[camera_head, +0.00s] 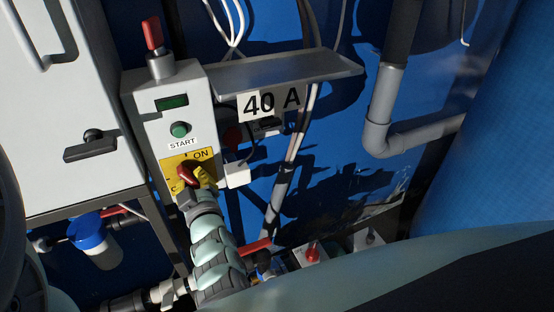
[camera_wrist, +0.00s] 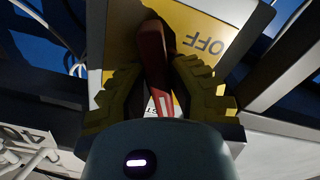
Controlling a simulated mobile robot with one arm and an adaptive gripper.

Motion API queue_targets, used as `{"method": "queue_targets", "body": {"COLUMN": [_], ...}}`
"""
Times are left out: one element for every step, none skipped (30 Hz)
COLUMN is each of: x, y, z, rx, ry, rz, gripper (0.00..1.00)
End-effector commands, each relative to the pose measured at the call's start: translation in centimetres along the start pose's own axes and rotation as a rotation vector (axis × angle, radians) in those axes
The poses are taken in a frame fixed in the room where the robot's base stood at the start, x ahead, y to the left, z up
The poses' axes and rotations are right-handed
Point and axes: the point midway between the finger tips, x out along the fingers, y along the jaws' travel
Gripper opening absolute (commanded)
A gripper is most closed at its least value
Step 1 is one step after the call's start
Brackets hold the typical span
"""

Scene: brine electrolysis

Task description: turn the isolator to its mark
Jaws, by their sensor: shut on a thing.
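The isolator is a red rotary handle (camera_head: 187,173) on a yellow plate (camera_head: 171,163) low on the front of a grey control box (camera_head: 177,103). The plate reads "ON" at its upper right in the head view. My gripper (camera_head: 197,180) reaches it from below, its yellow fingers at the handle. In the wrist view the red handle (camera_wrist: 154,58) lies between the two yellow fingers of my gripper (camera_wrist: 157,85), which is shut on it. "OFF" shows on the plate (camera_wrist: 203,30) there. The handle's lower part and its pointer mark are partly hidden by my fingers.
A grey shelf (camera_head: 287,69) with a "40 A" label (camera_head: 270,102) juts out right. A white cabinet (camera_head: 65,110) stands close on the left.

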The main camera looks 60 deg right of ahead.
Motion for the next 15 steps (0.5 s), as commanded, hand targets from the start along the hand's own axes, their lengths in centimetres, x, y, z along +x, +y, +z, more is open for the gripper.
{"method": "queue_targets", "body": {"x": [-0.02,-0.02,-0.04,-0.04,-0.04,-0.04,-0.04,-0.04,-0.04,-0.04,-0.04,-0.04,-0.03,-0.03,-0.03], "y": [-0.1,-0.09,-0.08,-0.08,-0.1,-0.11,-0.11,-0.11,-0.12,-0.11,-0.12,-0.14,-0.15,-0.15,-0.15], "z": [0.14,0.16,0.2,0.22,0.23,0.25,0.26,0.28,0.29,0.3,0.3,0.3,0.3,0.3,0.31], "rx": [0.045,0.072,0.108,0.135,0.16,0.194,0.218,0.242,0.271,0.292,0.313,0.338,0.356,0.372,0.394], "ry": [-0.009,-0.009,-0.01,-0.01,-0.01,-0.011,-0.011,-0.011,-0.012,-0.012,-0.012,-0.012,-0.012,-0.012,-0.012], "rz": [-0.004,-0.004,-0.003,-0.003,-0.003,-0.003,-0.003,-0.003,-0.003,-0.002,-0.002,-0.003,-0.003,-0.003,-0.003], "gripper": [0.0,0.0,0.0,0.0,0.0,0.0,0.0,0.0,0.0,0.0,0.0,0.0,0.0,0.0,0.0]}}
